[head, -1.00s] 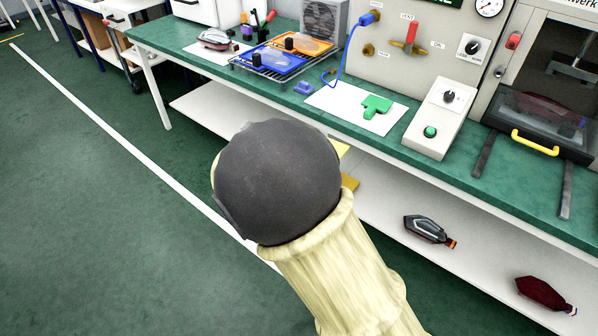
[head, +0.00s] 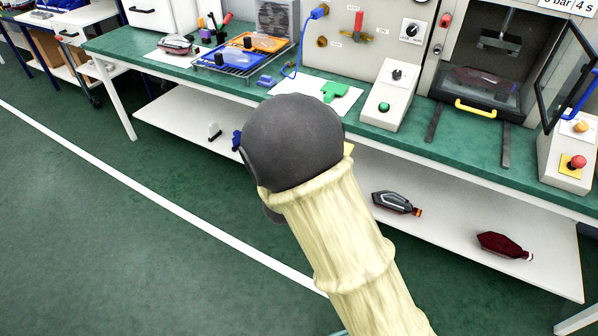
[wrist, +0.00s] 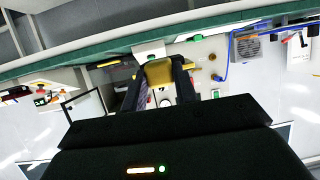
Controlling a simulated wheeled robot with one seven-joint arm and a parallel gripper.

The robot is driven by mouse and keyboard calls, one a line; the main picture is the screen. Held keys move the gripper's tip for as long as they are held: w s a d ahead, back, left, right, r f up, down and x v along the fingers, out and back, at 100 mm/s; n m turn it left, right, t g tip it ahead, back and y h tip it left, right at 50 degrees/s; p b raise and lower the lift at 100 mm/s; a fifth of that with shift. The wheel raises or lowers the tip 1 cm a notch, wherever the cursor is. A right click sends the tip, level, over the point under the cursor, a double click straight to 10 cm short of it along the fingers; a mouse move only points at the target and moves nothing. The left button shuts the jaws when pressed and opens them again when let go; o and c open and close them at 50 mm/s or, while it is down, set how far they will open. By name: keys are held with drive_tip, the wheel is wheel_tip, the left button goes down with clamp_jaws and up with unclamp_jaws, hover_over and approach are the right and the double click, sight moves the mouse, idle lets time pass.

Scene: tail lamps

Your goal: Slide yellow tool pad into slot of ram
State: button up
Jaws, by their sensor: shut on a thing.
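My gripper (wrist: 160,88) is shut on the yellow tool pad (wrist: 160,72) in the wrist view. The pad sits between the two dark fingertips. In the head view my arm hides the gripper, and only a yellow sliver shows beside the arm. The ram (head: 497,42) is a grey metal part hanging inside the press (head: 452,52) at the upper right. Its slot is too small to make out. The pad is well apart from the ram.
The press door (head: 568,70) stands open at the right.

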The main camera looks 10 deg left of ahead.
drive_tip(key=d+f+n+y+p, duration=0.2)
drive_tip(key=d+f+p, duration=0.4)
drive_tip(key=d, duration=0.3)
drive_tip(key=d+f+n+t+y+p, duration=0.1)
drive_tip(key=d+f+y+p, duration=0.1)
drive_tip(key=d+f+p, duration=0.4)
drive_tip(key=d+p, duration=0.2)
drive_tip(key=shift+w+d+n, duration=0.3)
drive_tip(key=shift+d+n, duration=0.1)
drive_tip(key=shift+a+f, duration=0.1)
